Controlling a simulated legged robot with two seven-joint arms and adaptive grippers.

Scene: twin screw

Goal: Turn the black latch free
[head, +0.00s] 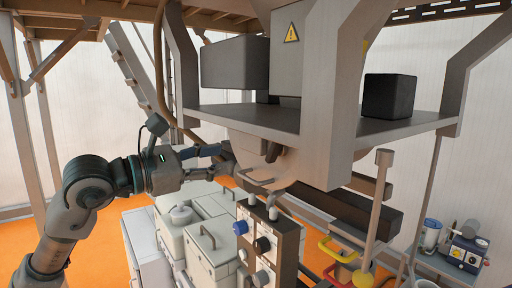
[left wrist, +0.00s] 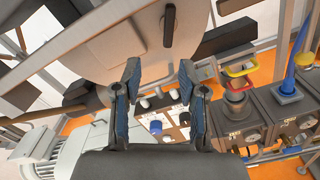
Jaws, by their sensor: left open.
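The black latch, a short dark bar with rounded ends, shows in the left wrist view (left wrist: 169,26) on a round pale plate (left wrist: 120,45). It stands nearly upright there, above and beyond the fingertips. In the head view the latch (head: 272,152) is a small dark piece under the machine's shelf. My left gripper (head: 226,155) reaches in from the left, close to the left of the latch. In the left wrist view its two fingers (left wrist: 160,78) are spread with nothing held between them, and the latch is outside them. My right gripper is out of view.
The machine's shelf (head: 350,130) overhangs the latch. A control panel with knobs (head: 262,240) stands below. Pale cases with handles (head: 205,235) fill the floor at lower middle. A yellow handle (head: 335,250) and a grey post (head: 375,210) are to the right.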

